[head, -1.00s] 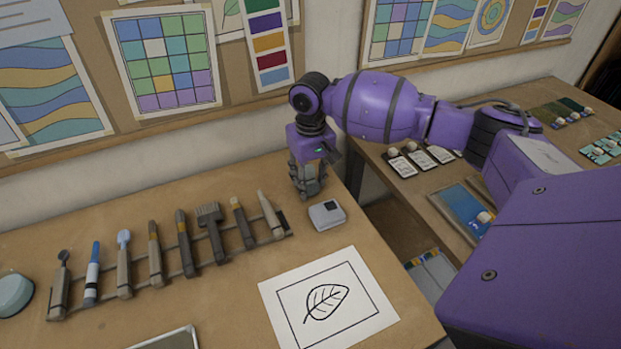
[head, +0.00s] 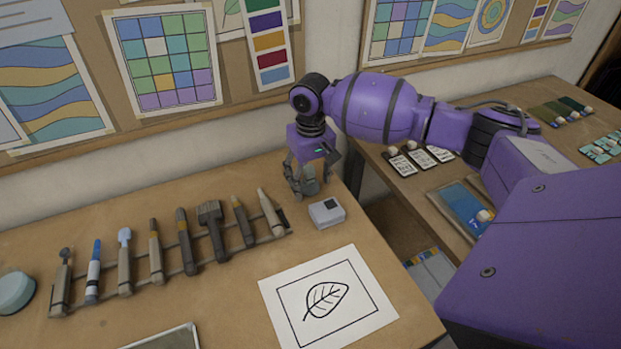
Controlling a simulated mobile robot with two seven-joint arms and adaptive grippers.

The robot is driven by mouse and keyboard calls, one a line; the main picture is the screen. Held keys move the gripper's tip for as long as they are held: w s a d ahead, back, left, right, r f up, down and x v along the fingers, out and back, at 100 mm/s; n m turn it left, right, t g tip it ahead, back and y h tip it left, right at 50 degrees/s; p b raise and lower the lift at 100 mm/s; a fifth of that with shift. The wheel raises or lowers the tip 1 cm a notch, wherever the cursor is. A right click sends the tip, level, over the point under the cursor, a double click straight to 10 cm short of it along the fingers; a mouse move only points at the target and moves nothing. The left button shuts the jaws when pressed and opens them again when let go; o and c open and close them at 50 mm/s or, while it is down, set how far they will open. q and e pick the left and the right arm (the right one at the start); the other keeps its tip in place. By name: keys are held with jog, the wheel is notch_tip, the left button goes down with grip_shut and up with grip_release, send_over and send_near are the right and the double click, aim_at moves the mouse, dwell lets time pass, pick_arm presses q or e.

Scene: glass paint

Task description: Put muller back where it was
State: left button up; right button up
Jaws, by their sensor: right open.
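My right gripper (head: 302,183) is at the back right of the wooden table, pointing down, with its fingers spread open. A small grey, glassy-looking piece (head: 309,187) shows between and behind the fingers, low at the table top. It may be the muller, but the fingers partly cover it and I cannot be sure. I cannot tell whether the fingers still touch it. My left gripper is not in view.
A small white-grey box (head: 326,213) stands just in front of my right gripper. A rack (head: 172,271) of several brushes and tools lies to the left. A leaf drawing (head: 328,300) lies in front, and a pale teal round object (head: 15,292) sits at the left edge.

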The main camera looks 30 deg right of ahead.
notch_tip(320, 180, up, 12)
jog(key=shift+r, duration=0.1)
